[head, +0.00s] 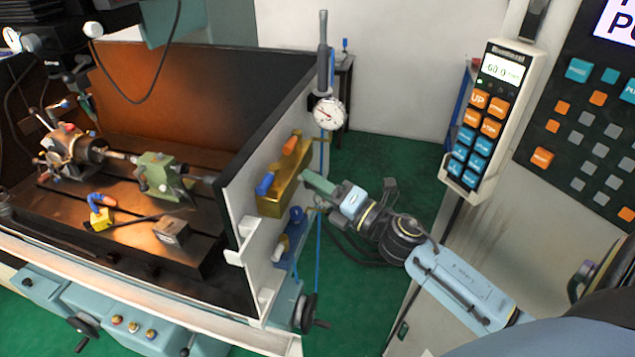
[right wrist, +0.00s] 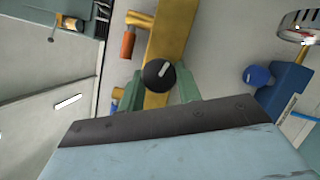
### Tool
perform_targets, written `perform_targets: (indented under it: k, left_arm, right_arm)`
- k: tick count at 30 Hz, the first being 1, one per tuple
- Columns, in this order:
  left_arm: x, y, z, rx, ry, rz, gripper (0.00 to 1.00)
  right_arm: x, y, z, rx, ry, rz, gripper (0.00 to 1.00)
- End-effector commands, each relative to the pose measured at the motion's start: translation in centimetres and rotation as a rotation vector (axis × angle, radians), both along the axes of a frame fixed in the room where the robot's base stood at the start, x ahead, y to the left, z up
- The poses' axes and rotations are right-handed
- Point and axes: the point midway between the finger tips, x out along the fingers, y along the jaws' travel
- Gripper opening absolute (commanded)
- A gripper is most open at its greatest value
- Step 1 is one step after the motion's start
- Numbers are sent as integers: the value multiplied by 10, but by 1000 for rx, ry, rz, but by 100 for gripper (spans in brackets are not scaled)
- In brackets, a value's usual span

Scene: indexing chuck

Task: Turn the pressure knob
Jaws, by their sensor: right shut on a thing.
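In the right wrist view a round black knob (right wrist: 157,73) with a white pointer mark sits on a gold block (right wrist: 166,40). The green fingers of my right gripper (right wrist: 158,86) stand on either side of the knob and are shut on it. In the head view the right gripper (head: 312,184) reaches from the right to the gold block (head: 284,190) on the outer side of the machine's splash wall. There the gripper hides the knob. My left gripper is not in view.
Beside the knob are an orange handle (head: 291,145) and a blue handle (head: 265,184). A dial gauge (head: 328,113) is above, and a blue fitting (head: 293,226) is below. A control pendant (head: 488,115) hangs at right. Machine bed (head: 130,232) lies left behind the wall.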

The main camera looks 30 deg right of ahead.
Motion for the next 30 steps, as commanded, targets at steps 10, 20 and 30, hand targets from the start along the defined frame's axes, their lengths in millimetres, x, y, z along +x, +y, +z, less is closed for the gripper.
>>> perform_targets:
  k: [10, 20, 30]
  left_arm:
    - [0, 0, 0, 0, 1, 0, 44]
    - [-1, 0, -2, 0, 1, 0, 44]
    - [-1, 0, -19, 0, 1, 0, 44]
  right_arm:
    - [0, 0, 0, -1, -1, -1, 56]
    - [-6, -3, -2, -1, 0, -1, 56]
    - [-63, -23, -15, 1, 3, -3, 56]
